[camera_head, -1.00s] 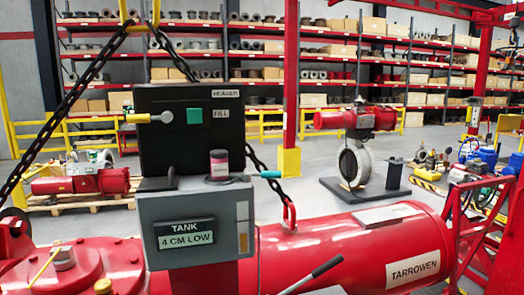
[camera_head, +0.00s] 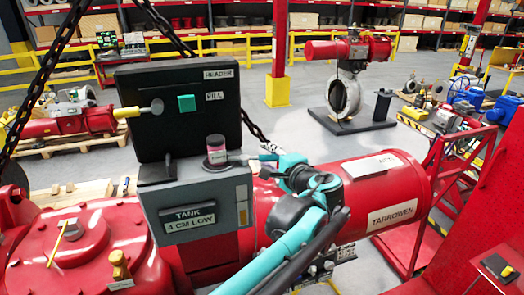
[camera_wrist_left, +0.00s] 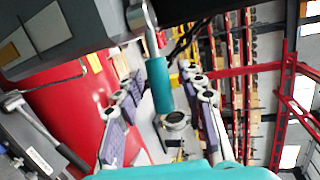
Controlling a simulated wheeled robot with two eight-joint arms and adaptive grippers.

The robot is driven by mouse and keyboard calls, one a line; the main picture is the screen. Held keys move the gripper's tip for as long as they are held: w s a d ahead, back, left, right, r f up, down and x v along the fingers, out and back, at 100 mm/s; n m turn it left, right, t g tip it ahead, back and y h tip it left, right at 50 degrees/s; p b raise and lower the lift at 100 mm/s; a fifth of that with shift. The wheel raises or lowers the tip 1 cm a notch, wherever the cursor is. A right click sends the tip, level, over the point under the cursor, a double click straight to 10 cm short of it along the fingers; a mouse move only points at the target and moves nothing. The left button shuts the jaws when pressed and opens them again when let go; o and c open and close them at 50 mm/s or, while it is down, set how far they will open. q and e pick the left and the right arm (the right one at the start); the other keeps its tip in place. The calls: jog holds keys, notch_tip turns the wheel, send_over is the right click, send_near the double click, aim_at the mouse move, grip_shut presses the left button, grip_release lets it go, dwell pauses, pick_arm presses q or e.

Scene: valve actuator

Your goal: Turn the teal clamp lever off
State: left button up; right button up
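The teal clamp lever (camera_wrist_left: 158,84) shows large in the left wrist view as a teal cylindrical grip on a metal stem, under the grey box. In the head view the lever (camera_head: 268,147) sticks out to the right of the grey control box (camera_head: 200,206), its tip partly crowded by my gripper. My left gripper (camera_head: 270,158) is at the lever's end. In the left wrist view its two padded fingers (camera_wrist_left: 163,98) are apart, one on each side of the grip, with gaps visible; contact is not clear. My right gripper is not in view.
A big red cylinder (camera_head: 345,200) lies behind and below my arm. A chain (camera_head: 45,80) hangs at left.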

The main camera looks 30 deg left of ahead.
pick_arm(q)
jog(key=shift+x, duration=1.8)
jog(key=shift+d+r, duration=0.1)
jog(key=shift+d, duration=0.15)
jog(key=shift+c, duration=0.3)
jog(key=shift+d, duration=0.1)
grip_shut()
